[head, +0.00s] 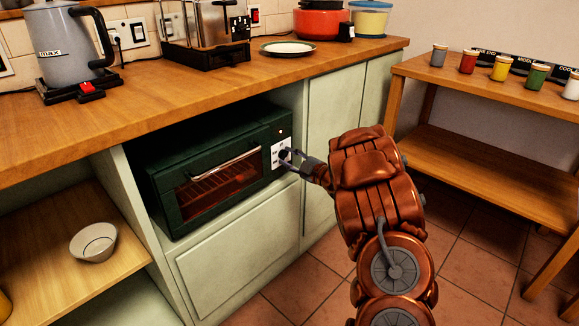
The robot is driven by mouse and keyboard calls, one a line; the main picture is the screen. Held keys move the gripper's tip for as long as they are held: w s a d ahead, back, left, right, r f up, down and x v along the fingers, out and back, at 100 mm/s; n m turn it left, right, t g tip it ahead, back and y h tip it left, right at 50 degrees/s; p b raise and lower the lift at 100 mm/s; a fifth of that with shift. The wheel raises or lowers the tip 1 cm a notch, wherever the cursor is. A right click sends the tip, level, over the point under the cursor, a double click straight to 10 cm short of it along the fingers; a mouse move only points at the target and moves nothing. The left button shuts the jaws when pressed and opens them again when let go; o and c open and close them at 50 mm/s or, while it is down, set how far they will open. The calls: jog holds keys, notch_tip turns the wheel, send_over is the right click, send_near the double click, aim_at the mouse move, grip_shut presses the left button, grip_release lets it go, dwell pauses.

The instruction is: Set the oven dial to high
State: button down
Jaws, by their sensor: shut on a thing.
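The dark green oven (190,192) sits in an open niche below the wooden counter. Its glass door is closed, and a reddish glow and a rack show behind the glass. The oven dial (284,155) is a dark knob on the pale control panel at the oven's right side. My gripper (287,158) reaches in from the right and is shut on the dial. The fingers partly cover the dial, and its markings and pointer are too small to read.
The counter (190,92) above holds a grey kettle (66,42), a toaster (205,30), a plate (287,48) and pots. A bowl (94,242) stands on the lower left shelf. A side table (480,88) with several small jars is at the right. Tiled floor is open in front.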

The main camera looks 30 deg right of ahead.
jog(key=n+b, duration=0.3)
jog(key=shift+f+n, duration=0.25)
jog(key=shift+n, duration=0.15)
jog(key=shift+r+n+b, duration=0.2)
jog(key=shift+n+b, duration=1.6)
jog(key=shift+r, duration=0.1)
jog(key=c, duration=0.8)
grip_release()
jog(key=shift+o, duration=0.2)
jog(key=v, duration=1.2)
jog(key=shift+r, duration=0.1)
